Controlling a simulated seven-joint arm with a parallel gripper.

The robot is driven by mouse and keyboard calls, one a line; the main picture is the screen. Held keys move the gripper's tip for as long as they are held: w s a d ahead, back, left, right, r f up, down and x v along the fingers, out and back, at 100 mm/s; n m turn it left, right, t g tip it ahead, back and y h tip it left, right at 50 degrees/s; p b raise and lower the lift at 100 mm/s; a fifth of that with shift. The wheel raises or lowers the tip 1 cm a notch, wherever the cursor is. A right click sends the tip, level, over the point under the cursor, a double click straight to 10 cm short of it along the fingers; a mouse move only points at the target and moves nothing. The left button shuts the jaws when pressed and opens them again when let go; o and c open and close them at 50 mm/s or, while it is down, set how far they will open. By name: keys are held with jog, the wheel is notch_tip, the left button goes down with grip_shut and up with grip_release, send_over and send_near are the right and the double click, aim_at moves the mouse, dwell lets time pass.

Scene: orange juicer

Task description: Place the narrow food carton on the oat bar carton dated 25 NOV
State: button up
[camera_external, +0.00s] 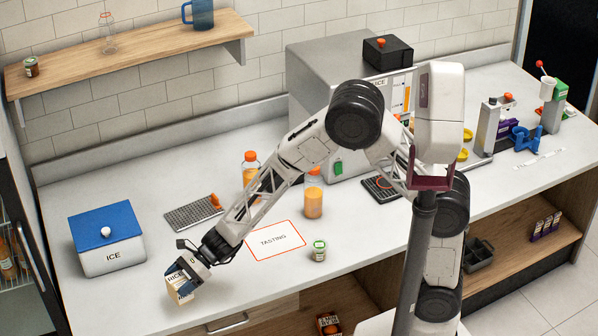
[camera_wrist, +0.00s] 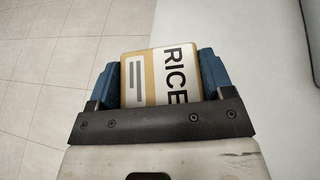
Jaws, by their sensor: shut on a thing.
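A narrow cream and tan carton (camera_external: 179,288) with RICE on its label is between the fingers of my gripper (camera_external: 186,272), at the front left of the counter. In the wrist view the blue fingers press on both sides of the carton (camera_wrist: 162,75), and its RICE face is toward the camera. I cannot tell whether its bottom touches the counter. I cannot make out a 25 NOV date anywhere.
A blue-lidded ICE box (camera_external: 107,240) stands left of my gripper. A TASTING mat (camera_external: 275,240), a small green-lidded jar (camera_external: 319,250) and orange juice bottles (camera_external: 313,195) are to the right. The wrist view shows floor tiles (camera_wrist: 50,60) beyond the counter edge.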

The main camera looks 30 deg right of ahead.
jog(key=w+d+r+m+t, duration=0.3)
jog(key=w+d+r, duration=0.4)
jog(key=w, duration=0.6)
jog(key=w+d+r+m+t+h, duration=0.1)
jog(key=w+d+r+m+t, duration=0.15)
jog(key=w+d+r, duration=0.65)
jog(key=w+d+r+m+t, duration=0.35)
jog(key=w+d, duration=0.55)
jog(key=w, duration=0.8)
jog(key=w+d+r+m+t+h, duration=0.2)
jog(key=w+d+r, duration=0.4)
jog(key=d, duration=0.7)
jog(key=w+d+r+m+t+h, duration=0.2)
jog(key=w+d+r+m+h, duration=0.15)
jog(key=d+r, duration=0.7)
jog(key=w+d+r+m+t+h, duration=0.2)
jog(key=w+d+r, duration=0.3)
jog(key=d, duration=1)
jog(key=s+d+m+t+h, duration=0.1)
jog(key=s+d+m+h, duration=0.15)
jog(key=d, duration=4.05)
jog(key=s+d+f, duration=0.2)
jog(key=d+f, duration=0.7)
jog(key=f, duration=0.2)
jog(key=s+d+f+n+y, duration=0.1)
jog(key=s+f+n+y, duration=0.2)
jog(key=f, duration=1.6)
jog(key=shift+f+g, duration=0.15)
jog(key=shift+g, duration=0.15)
